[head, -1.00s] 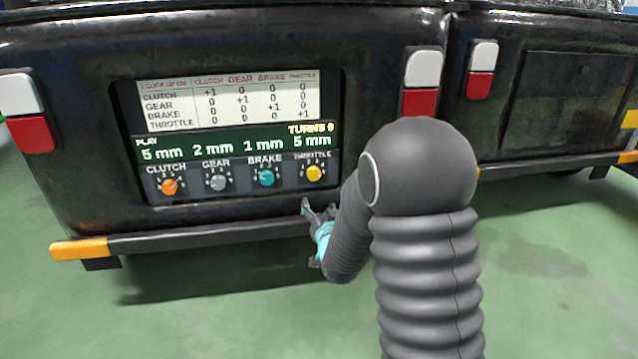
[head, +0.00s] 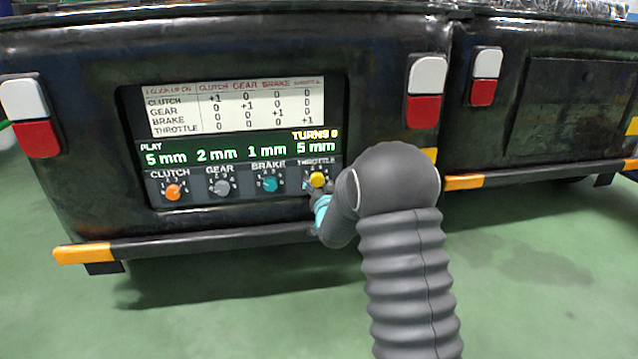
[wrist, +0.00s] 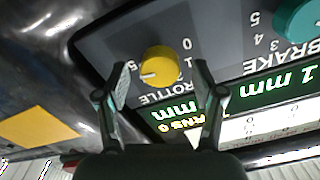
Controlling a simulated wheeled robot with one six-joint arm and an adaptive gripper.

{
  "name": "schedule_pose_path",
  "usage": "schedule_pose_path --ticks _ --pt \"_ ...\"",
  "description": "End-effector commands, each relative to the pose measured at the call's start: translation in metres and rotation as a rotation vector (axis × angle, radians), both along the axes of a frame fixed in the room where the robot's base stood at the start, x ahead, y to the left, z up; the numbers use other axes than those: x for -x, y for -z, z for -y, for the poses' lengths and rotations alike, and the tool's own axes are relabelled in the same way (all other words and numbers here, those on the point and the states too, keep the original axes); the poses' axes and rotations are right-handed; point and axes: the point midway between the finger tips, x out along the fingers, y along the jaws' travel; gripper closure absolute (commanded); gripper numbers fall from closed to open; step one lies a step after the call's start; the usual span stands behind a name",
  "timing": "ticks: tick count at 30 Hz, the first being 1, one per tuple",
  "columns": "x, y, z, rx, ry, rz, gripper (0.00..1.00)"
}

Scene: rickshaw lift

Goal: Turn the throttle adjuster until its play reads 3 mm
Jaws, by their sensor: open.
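The yellow throttle adjuster (head: 317,180) is the rightmost knob on the panel, and its play reads 5 mm. The knob (wrist: 160,66) shows between and just beyond the open fingers in the wrist view. My gripper (wrist: 160,82) is open and empty, with one finger on each side of the knob; I cannot tell whether either touches it. The display (head: 240,151) also reads clutch 5 mm, gear 2 mm, brake 1 mm.
The orange clutch knob (head: 173,191), grey gear knob (head: 222,187) and teal brake knob (head: 269,183) sit in a row to the left. The brake knob also shows in the wrist view (wrist: 297,17). A bumper bar (head: 200,242) runs below the panel.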

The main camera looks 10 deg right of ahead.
Motion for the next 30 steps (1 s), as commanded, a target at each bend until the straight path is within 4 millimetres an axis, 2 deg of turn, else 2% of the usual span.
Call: schedule_pose_path --ticks 6,14,17,21,23,30 --pt "-0.0129 -0.0001 -0.0003 0.0 0.0 0.0 0.32" --pt "-0.0136 0.0001 -0.0001 0.0 0.0 -0.001 0.32" --pt "-0.0135 0.0001 -0.0001 0.0 0.0 -0.001 0.55" --pt "-0.0135 0.0001 0.0 0.0 0.0 0.0 0.9" --pt "-0.0135 0.0 0.0055 0.0 0.002 -0.001 0.92" --pt "-0.0135 0.0 0.0019 0.023 0.002 0.0 0.92"
